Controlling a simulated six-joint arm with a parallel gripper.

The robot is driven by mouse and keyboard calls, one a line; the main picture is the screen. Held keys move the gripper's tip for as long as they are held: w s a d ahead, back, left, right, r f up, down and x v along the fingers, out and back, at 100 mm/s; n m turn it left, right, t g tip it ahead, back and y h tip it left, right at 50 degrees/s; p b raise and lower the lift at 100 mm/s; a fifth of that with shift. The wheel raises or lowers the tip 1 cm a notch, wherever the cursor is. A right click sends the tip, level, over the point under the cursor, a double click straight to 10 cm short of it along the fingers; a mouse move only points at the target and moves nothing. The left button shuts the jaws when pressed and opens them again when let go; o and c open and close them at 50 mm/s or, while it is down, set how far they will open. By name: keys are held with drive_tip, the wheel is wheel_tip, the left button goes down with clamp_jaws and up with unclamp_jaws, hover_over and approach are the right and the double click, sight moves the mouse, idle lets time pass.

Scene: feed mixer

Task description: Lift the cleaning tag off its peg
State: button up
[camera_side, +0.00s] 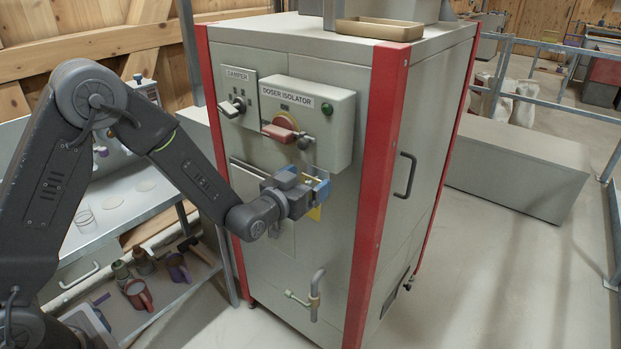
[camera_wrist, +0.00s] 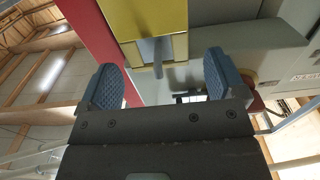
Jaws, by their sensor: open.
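The cleaning tag (camera_side: 314,213) is yellow and hangs on the cabinet front below the doser isolator box; my gripper covers most of it in the side view. In the wrist view the yellow tag (camera_wrist: 150,20) fills the top middle, with a grey peg (camera_wrist: 158,58) at its slot. My gripper (camera_side: 318,187) is at the tag in the side view. In the wrist view my gripper (camera_wrist: 160,80) is open, its blue pads apart on either side of the peg and the tag's near end. No contact with the tag can be made out.
The doser isolator box (camera_side: 335,119) with its red rotary handle (camera_side: 280,134) juts out just above my gripper. A damper switch (camera_side: 233,106) is at its left. A bent pipe (camera_side: 316,290) sticks out below. A red cabinet post (camera_side: 372,220) stands to the right.

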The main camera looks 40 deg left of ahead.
drive_tip(key=shift+w, duration=0.85)
drive_tip(key=c, duration=1)
drive_tip(key=shift+r, duration=0.3)
drive_tip(key=shift+r, duration=0.35)
